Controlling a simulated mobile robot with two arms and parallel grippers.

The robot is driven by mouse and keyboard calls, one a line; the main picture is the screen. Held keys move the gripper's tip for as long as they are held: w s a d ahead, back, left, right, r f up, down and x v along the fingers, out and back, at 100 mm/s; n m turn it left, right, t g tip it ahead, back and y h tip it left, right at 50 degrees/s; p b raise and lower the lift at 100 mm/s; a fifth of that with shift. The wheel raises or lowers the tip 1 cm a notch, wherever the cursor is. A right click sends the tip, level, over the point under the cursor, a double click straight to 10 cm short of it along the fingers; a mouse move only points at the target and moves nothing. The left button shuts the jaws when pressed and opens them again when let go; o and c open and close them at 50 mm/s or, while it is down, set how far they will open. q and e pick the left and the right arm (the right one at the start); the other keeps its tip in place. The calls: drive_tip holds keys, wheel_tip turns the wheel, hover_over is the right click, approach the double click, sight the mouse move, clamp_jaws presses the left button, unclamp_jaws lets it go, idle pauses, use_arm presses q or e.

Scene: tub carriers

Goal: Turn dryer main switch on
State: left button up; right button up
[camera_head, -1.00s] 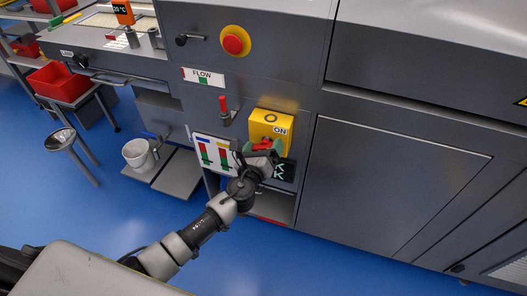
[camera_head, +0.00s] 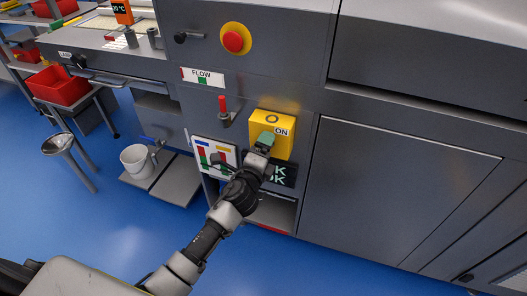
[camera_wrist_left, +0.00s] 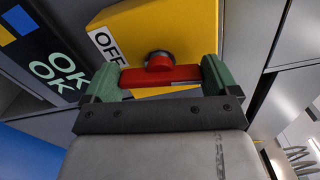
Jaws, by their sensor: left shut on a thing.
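The dryer main switch is a yellow box (camera_head: 286,146) on the grey machine front. Its ON label shows in the head view, and its OFF label shows in the left wrist view. In the wrist view the red switch handle (camera_wrist_left: 160,74) lies crosswise between the green fingers of my left gripper (camera_wrist_left: 159,78), shut on its two ends. In the head view my left gripper (camera_head: 264,141) covers the handle. I cannot tell exactly which label the handle points to. My right gripper is not in view.
A display reading OK OK (camera_head: 282,173) sits just below the switch box. A red-handled lever (camera_head: 223,107) and a panel with coloured bars (camera_head: 202,146) are to the left. A red emergency button (camera_head: 233,41) is above. A white bucket (camera_head: 136,158) stands at lower left.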

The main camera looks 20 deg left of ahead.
use_arm(q)
drive_tip(key=shift+f+n, duration=0.1)
drive_tip(key=shift+n, duration=1)
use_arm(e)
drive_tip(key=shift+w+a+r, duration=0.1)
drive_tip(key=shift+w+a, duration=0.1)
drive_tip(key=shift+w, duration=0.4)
use_arm(q)
drive_tip(key=o, duration=0.6)
drive_tip(key=shift+o, duration=0.2)
drive_tip(key=s, duration=1)
drive_tip(key=shift+s+a, duration=0.2)
drive_tip(key=shift+s, duration=0.2)
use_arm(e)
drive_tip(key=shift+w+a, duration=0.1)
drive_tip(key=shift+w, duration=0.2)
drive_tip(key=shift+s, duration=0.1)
